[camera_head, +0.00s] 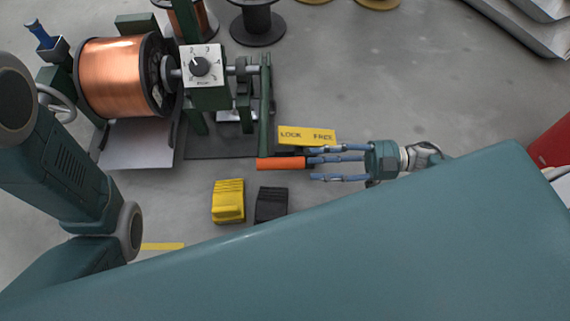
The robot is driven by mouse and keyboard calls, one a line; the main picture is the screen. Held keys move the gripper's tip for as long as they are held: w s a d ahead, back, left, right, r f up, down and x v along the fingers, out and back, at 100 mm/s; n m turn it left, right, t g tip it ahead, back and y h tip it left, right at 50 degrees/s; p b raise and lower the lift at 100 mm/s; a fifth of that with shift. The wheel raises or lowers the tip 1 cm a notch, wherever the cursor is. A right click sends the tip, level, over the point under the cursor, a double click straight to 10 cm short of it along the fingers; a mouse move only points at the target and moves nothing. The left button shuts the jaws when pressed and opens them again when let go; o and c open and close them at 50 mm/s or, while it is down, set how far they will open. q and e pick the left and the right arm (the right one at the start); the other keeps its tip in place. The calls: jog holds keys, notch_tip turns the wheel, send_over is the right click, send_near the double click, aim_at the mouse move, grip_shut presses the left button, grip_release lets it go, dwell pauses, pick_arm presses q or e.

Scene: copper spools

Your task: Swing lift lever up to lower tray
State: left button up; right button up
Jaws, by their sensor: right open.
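The lever's orange handle (280,163) lies level, pointing right, just below the yellow LOCK/FREE plate (307,135). My right gripper (311,164) is open, its blue fingers pointing left at the handle's right end. The upper fingers overlap that end in the picture and the lower finger is below it; I cannot tell whether they touch. A pale grey tray plate (137,147) shows beneath the copper spool (118,75), which is on the green stand's shaft. My left gripper is not in view; only my left arm shows.
A yellow block (228,201) and a black block (271,204) are on the floor below the lever. A dial box (204,72) is on the stand. An empty black spool (257,22) stands behind. The grey floor at right is open; a red object (551,146) is at the right edge.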

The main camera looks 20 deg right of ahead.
aim_at(283, 164)
jog(key=b+x, duration=0.3)
jog(key=x, duration=0.5)
jog(key=shift+w+a+f, duration=0.1)
jog(key=shift+a, duration=0.1)
jog(key=shift+w+a, duration=0.1)
jog(key=shift+a, duration=0.25)
jog(key=shift+c, duration=0.4)
grip_shut()
